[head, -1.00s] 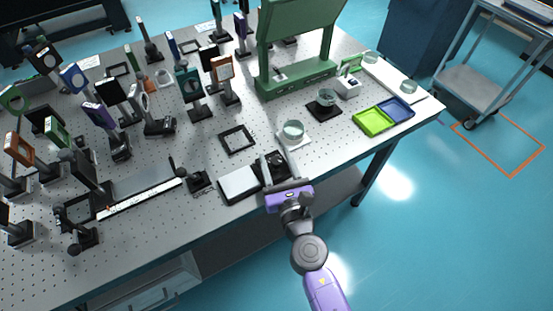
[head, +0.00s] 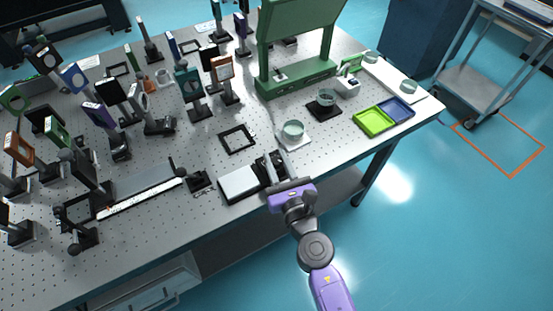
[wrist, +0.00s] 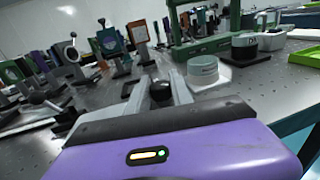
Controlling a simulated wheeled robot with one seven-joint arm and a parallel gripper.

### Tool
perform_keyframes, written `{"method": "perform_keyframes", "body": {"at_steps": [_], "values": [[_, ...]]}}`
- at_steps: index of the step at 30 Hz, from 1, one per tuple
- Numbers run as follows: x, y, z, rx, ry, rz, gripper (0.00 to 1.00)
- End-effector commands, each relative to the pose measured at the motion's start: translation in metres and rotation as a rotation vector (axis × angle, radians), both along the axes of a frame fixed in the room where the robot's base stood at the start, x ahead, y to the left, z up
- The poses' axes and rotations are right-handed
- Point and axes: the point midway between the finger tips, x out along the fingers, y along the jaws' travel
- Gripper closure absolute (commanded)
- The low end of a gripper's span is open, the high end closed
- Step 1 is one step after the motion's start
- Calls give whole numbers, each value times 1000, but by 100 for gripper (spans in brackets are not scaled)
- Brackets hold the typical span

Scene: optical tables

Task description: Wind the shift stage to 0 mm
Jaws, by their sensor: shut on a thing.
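My gripper (head: 271,161) is over the front edge of the optical table and is shut on a black knob (wrist: 160,93), which shows between its two grey fingers in the wrist view. In the head view the fingers cover most of the knob. A low stage with a white top plate (head: 239,183) and dark parts lies directly left of the gripper. It appears to be the shift stage the knob belongs to, but the join is hidden. No scale reading on it can be made out.
A long rail with a white scale strip (head: 140,198) lies to the left. A glass dish on a white base (head: 292,131) stands just behind the gripper. A black square frame (head: 237,139) lies behind the stage. Several optic mounts crowd the left. Green and blue trays (head: 370,122) lie right.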

Motion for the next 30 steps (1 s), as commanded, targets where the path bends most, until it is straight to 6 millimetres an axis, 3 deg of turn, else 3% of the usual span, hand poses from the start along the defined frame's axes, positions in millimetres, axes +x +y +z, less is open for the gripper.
{"method": "perform_keyframes", "body": {"at_steps": [14, 30], "values": [[1, -1, -1, -1, -1, 216, 100], [3, -3, -7, -2, -3, 711, 100]]}}
